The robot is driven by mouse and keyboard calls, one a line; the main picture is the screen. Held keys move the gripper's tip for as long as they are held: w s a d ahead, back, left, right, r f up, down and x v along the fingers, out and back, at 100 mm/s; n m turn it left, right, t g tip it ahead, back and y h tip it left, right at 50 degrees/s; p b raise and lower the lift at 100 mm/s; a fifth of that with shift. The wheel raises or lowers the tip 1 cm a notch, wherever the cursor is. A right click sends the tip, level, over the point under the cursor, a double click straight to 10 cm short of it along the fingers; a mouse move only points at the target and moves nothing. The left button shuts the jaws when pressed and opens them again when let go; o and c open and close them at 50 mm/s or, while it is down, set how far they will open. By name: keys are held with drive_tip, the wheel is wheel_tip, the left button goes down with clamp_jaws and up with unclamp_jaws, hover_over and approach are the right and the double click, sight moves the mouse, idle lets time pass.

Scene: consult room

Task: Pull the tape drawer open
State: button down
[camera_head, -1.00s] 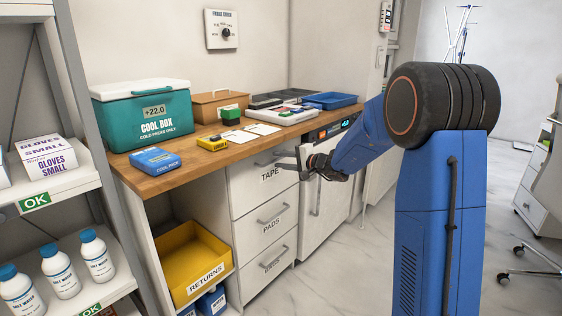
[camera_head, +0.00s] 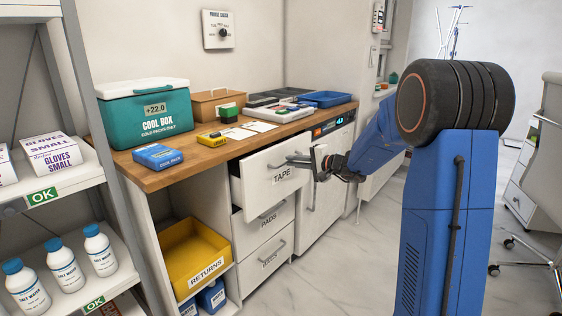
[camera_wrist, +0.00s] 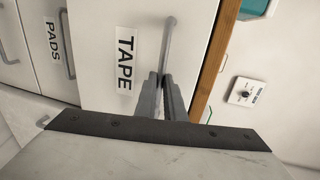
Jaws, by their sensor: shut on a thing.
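The tape drawer (camera_head: 262,186) is the top white drawer under the wooden counter, with a black TAPE label on its front. It stands partly open, its front out beyond the drawers below. My gripper (camera_head: 308,161) is shut on the drawer's grey bar handle (camera_wrist: 166,52). In the wrist view my fingers (camera_wrist: 161,97) close around one end of the handle, beside the TAPE label (camera_wrist: 125,60). The drawer's inside is mostly hidden, with only a dark gap (camera_head: 236,188) showing at its left side.
The PADS drawer (camera_head: 262,218) and another drawer below it are shut. The wooden counter (camera_head: 175,176) carries a teal cool box (camera_head: 150,115), a blue cold pack box (camera_head: 158,156) and trays. A shelf with bottles stands at the left. The floor (camera_head: 330,265) in front of the drawers is clear.

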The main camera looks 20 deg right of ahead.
drive_tip(key=f+v, duration=0.2)
drive_tip(key=v, duration=1)
drive_tip(key=s+f+v, duration=0.1)
drive_tip(key=f+v, duration=0.2)
drive_tip(key=v, duration=1)
drive_tip(key=shift+d, duration=0.3)
drive_tip(key=shift+f, duration=0.15)
drive_tip(key=c, duration=1.9)
unclamp_jaws()
drive_tip(key=shift+o, duration=0.2)
drive_tip(key=shift+d, duration=0.1)
drive_tip(key=v, duration=1.7)
drive_tip(key=shift+s, duration=0.1)
